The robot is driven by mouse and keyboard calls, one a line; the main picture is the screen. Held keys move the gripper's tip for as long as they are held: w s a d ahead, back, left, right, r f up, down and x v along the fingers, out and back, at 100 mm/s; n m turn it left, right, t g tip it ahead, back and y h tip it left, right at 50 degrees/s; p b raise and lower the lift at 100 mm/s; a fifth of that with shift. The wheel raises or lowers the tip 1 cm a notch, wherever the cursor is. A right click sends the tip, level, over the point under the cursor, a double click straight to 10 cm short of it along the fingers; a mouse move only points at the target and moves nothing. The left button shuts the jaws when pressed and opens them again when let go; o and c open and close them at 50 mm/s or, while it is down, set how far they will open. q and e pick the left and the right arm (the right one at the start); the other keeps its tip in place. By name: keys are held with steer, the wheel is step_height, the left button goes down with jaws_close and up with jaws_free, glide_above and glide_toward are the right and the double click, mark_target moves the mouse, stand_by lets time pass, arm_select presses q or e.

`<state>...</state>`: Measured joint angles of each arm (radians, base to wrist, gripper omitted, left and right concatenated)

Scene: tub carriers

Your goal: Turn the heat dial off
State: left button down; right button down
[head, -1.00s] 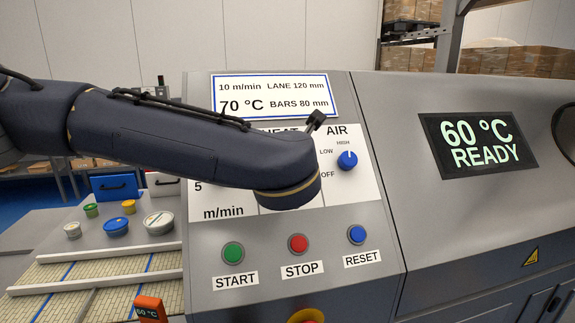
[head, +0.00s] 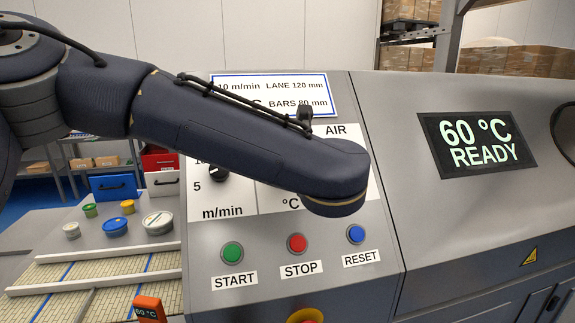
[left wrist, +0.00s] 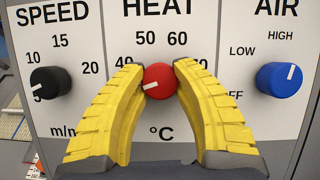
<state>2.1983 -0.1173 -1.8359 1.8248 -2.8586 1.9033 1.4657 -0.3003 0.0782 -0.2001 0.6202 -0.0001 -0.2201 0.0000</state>
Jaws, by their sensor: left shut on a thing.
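The red heat dial (left wrist: 159,81) is in the middle of the left wrist view, under the word HEAT. Its white mark points left and slightly down. My left gripper (left wrist: 159,74) has its two yellow fingers shut on the dial, one tip on each side. Its fingers cover parts of the scale; 40, 50 and 60 show. In the head view my left arm hides the heat dial and the gripper's fingers. The display (head: 481,143) reads 60 °C READY. My right gripper is in neither view.
The black speed dial (left wrist: 50,82) is left of the fingers, the blue air dial (left wrist: 279,79) right of them. Below are the green start button (head: 232,252), red stop button (head: 296,243) and blue reset button (head: 356,235). Several tubs (head: 158,224) stand at the left.

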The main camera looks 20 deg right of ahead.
arm_select(q)
steer(key=shift+w+r, duration=0.1)
steer(key=shift+r, duration=0.15)
steer(key=c, duration=1.5)
jaws_free()
steer(key=o, duration=0.6)
steer(key=shift+f, duration=0.15)
steer(key=v, duration=1.2)
